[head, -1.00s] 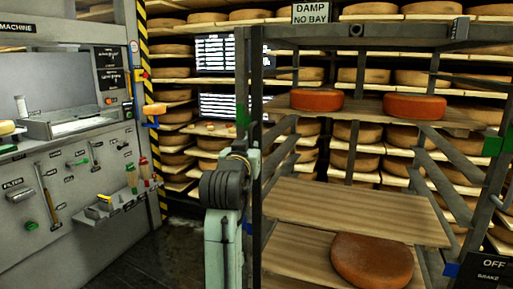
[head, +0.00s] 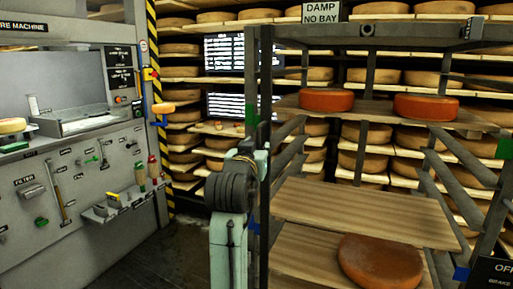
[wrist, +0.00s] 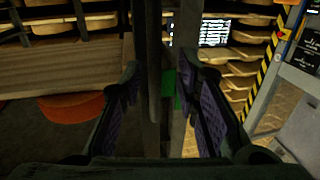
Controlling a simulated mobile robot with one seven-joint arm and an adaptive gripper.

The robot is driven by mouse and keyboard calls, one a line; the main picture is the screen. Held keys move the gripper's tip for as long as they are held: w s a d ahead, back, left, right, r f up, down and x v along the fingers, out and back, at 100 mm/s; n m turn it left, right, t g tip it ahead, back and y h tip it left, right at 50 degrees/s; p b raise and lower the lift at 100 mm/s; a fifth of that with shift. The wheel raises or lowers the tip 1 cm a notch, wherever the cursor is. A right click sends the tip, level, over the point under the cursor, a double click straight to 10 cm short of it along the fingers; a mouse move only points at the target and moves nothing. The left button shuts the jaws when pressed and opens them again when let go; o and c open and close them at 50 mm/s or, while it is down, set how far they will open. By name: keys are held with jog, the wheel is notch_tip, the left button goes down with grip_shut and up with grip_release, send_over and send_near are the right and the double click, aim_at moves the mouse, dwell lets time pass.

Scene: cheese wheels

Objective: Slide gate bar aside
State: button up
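A dark upright bar (head: 251,75) stands at the left front of the rack, close beside a rack post (head: 265,75); I cannot tell for sure which is the gate bar. A green piece (head: 252,112) sits at the upright bar, and it also shows in the wrist view (wrist: 169,88). My gripper (wrist: 165,88) is open in the wrist view, its two purple-padded fingers on either side of the dark uprights (wrist: 150,60). I see no clear contact. In the head view, my arm hides much of the gripper.
The rack holds red-brown cheese wheels (head: 326,100) on its upper shelf and a larger wheel (head: 381,262) low down. A grey machine panel (head: 90,170) stands left, with a striped post (head: 155,110). Dark floor lies open between panel and rack.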

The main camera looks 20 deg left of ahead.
jog(key=s+d, duration=0.2)
jog(key=s, duration=0.8)
jog(key=shift+s, duration=0.35)
